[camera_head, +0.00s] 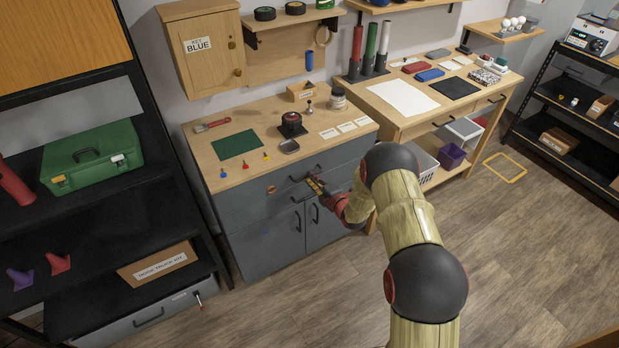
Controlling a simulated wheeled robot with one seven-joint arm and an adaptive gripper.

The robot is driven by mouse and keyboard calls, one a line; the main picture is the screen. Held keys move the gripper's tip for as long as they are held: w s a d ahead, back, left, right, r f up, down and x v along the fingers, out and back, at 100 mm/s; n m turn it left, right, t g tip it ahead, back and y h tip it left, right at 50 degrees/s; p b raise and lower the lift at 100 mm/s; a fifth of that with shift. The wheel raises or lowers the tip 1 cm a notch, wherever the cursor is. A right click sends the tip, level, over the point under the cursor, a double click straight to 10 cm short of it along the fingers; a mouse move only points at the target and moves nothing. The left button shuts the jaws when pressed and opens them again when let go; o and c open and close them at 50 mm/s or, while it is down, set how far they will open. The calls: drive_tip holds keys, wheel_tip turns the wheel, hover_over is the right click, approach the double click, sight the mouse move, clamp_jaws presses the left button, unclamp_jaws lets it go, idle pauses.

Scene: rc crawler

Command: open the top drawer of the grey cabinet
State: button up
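The grey cabinet (262,235) stands against the wall under a wooden worktop, left of my arm. Its upper front has dark bar handles, and the top drawer's handle (304,173) shows just above my gripper. The drawer fronts look flush with the cabinet. My gripper (314,181), with yellow and dark fingers on a red wrist, is at the cabinet front close to the upper handles. The view is too small to tell whether it touches a handle or how far its fingers are apart. My forearm hides the cabinet's right part.
A wooden workbench (397,121) stands to the right. A black shelf (75,240) is at left. The floor before the cabinet is clear.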

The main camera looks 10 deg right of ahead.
drive_tip(key=shift+x, duration=1.25)
drive_tip(key=shift+c, duration=0.9)
clamp_jaws()
